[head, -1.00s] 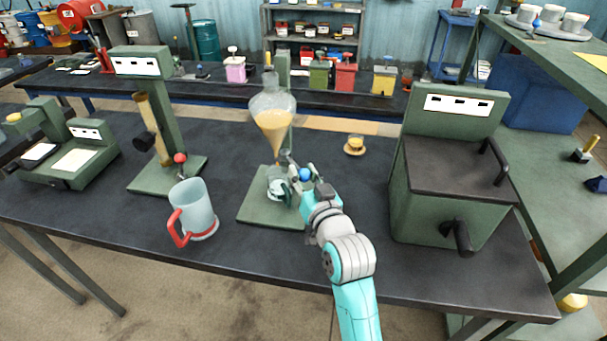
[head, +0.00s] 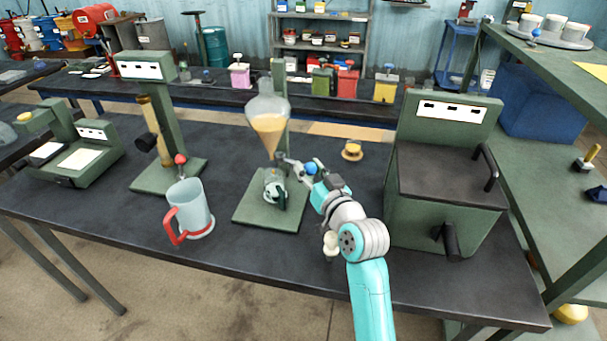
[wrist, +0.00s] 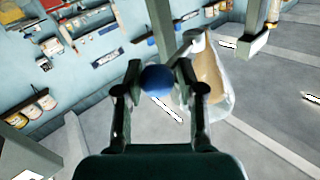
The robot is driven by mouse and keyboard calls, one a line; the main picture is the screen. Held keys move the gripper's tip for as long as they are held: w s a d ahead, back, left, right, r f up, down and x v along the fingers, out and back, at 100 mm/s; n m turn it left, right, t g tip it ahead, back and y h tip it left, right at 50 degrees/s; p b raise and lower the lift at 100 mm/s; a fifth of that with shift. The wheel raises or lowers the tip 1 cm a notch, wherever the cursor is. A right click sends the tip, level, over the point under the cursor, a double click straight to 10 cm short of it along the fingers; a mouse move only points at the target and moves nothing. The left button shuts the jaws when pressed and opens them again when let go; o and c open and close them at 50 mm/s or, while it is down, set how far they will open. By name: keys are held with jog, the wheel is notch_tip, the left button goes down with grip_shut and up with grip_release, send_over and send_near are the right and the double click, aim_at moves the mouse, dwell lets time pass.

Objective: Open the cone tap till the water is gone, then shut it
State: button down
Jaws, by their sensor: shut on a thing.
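The glass cone (head: 269,128) hangs on a green stand (head: 262,218) and holds amber, cloudy liquid; no separate water layer can be made out. Its tap lever runs right from under the cone to a blue ball knob (head: 311,168). A small clear glass vessel (head: 270,178) stands on the stand base beneath the cone; its contents cannot be told. My gripper (head: 313,173) is right of the cone outlet, shut on the blue knob. In the wrist view the knob (wrist: 158,80) sits between both fingertips, with the cone (wrist: 213,82) just right of it.
A clear mug with a red handle (head: 190,212) stands left of the stand. A green box machine (head: 447,195) with a black handle stands close on the right of my arm. A small amber dish (head: 352,151) sits behind. Bare table lies between mug and stand.

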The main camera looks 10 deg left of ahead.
jog(key=w, duration=0.1)
jog(key=w+d, duration=0.1)
jog(key=shift+w+r, duration=0.25)
jog(key=shift+w, duration=0.35)
jog(key=c, duration=0.8)
grip_release()
jog(key=shift+w, duration=0.1)
jog(key=shift+d+f, duration=0.1)
jog(key=shift+d, duration=0.05)
